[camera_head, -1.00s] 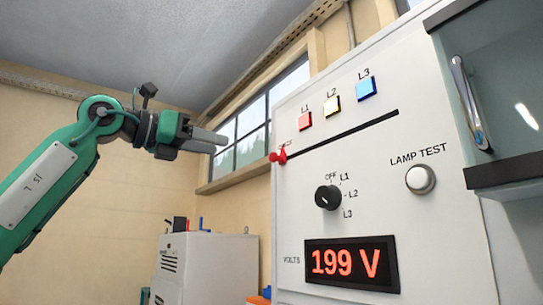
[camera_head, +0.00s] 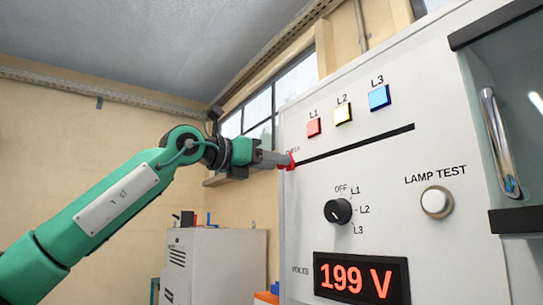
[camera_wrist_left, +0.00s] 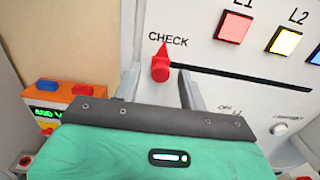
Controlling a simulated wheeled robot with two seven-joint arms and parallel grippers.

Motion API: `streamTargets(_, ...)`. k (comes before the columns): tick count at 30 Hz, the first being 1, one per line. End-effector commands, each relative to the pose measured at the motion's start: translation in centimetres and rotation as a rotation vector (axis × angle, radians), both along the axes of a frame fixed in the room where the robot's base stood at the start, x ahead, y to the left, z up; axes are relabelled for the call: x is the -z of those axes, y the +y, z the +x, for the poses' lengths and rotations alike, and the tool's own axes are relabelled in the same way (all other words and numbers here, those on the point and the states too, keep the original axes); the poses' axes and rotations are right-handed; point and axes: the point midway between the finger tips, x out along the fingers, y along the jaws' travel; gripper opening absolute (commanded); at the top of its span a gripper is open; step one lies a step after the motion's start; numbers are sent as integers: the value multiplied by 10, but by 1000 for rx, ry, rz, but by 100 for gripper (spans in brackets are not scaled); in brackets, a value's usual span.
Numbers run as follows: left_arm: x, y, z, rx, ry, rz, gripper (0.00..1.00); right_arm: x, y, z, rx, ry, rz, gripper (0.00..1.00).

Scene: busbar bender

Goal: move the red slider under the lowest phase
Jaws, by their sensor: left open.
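The red slider (camera_head: 290,161) sits at the left end of the black slot (camera_head: 355,147) on the white panel. The red L1 (camera_head: 314,128), yellow L2 (camera_head: 343,114) and blue L3 (camera_head: 379,97) squares are above the slot. The volts display (camera_head: 361,279) reads 199 V. My right gripper is not in view.
A black rotary knob (camera_head: 338,211) marked OFF, L1, L2, L3 and a LAMP TEST button (camera_head: 436,202) lie below the slot. A handled cabinet door (camera_head: 501,143) is at right. A grey-white cabinet (camera_head: 215,262) stands behind. The slot right of the slider is clear.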

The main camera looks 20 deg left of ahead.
Motion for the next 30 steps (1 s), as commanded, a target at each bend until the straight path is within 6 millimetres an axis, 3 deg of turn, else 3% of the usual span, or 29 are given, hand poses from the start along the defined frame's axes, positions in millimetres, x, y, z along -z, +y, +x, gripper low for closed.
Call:
streamTargets(9,1,-2,2,0,1,1,40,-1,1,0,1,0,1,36)
streamTargets(15,1,-1,2,0,1,1,1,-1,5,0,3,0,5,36)
streamTargets(23,2,-4,0,1,0,0,0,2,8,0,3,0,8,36)
streamTargets(30,7,-29,-19,4,-2,4,0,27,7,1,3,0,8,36)
